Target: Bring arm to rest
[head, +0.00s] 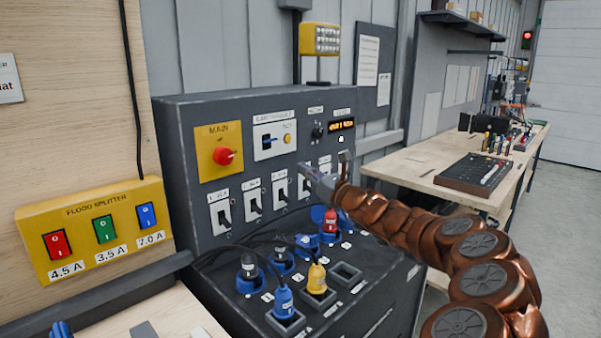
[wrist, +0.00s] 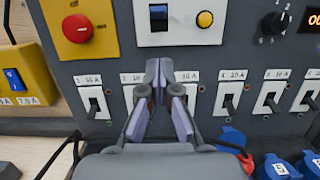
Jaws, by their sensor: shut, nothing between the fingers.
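My gripper (head: 312,176) is shut and empty in front of the upright face of the grey power panel (head: 180,150). In the wrist view my gripper (wrist: 159,68) has its fingertips together, covering part of the breaker row around the second and third switches. I cannot tell whether the tips touch the panel. My copper-coloured arm reaches in from the lower right of the head view. The red main knob (head: 223,156) on its yellow plate is up and left of my gripper; it also shows in the wrist view (wrist: 77,28).
Blue, yellow and red plugs stand on the sloped lower deck, including a yellow plug (head: 317,278) and a blue plug (head: 283,300). A yellow flood splitter box (head: 95,225) is at left. A wooden workbench (head: 430,178) with tools is behind right. Floor (head: 560,220) at far right is clear.

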